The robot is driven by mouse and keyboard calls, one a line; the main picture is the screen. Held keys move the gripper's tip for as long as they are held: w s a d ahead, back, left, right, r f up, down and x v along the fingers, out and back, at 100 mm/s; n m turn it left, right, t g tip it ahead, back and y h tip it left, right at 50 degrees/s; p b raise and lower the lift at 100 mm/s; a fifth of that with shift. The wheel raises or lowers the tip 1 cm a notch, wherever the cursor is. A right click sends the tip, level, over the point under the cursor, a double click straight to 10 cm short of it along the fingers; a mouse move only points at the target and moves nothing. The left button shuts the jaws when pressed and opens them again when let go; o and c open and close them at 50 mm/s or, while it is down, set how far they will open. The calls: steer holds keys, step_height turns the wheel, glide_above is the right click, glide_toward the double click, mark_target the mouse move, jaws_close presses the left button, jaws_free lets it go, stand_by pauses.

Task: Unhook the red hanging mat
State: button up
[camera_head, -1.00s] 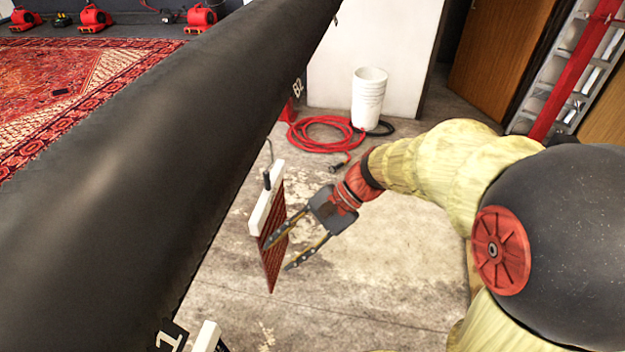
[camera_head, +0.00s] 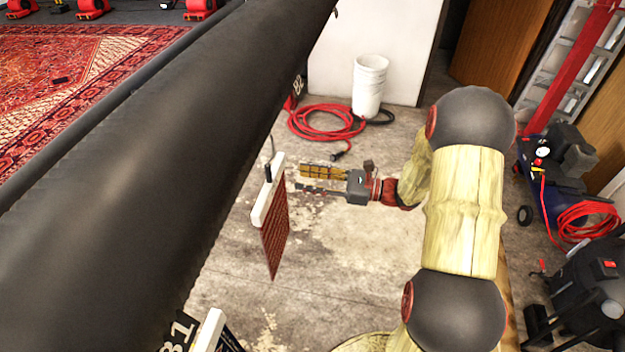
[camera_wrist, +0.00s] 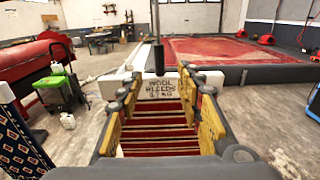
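The red hanging mat (camera_head: 274,238) hangs below a white header bar (camera_head: 268,193), on a dark hook under the big dark beam. In the wrist view the striped red mat (camera_wrist: 158,130) faces me, its white header (camera_wrist: 170,90) lettered "WOOL BLEEDS". My gripper (camera_head: 299,177) is to the right of the header, fingers pointing left. It is open and empty. In the wrist view its yellow-padded fingers (camera_wrist: 160,84) frame the header and mat from both sides, and I see no grip on either. Any contact cannot be told.
The dark beam (camera_head: 130,170) slants above the mat. Another white-topped hanging piece (camera_head: 209,332) is at the bottom; a blue patterned mat (camera_wrist: 20,140) shows at the wrist view's left. A red hose (camera_head: 325,125) and white bucket (camera_head: 369,88) stand behind.

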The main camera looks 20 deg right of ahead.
mark_target(268, 172)
steer(key=shift+b+x, duration=0.3)
steer(key=shift+x, duration=5.35)
steer(key=shift+c, duration=1.1)
jaws_close()
steer(key=shift+r, duration=0.1)
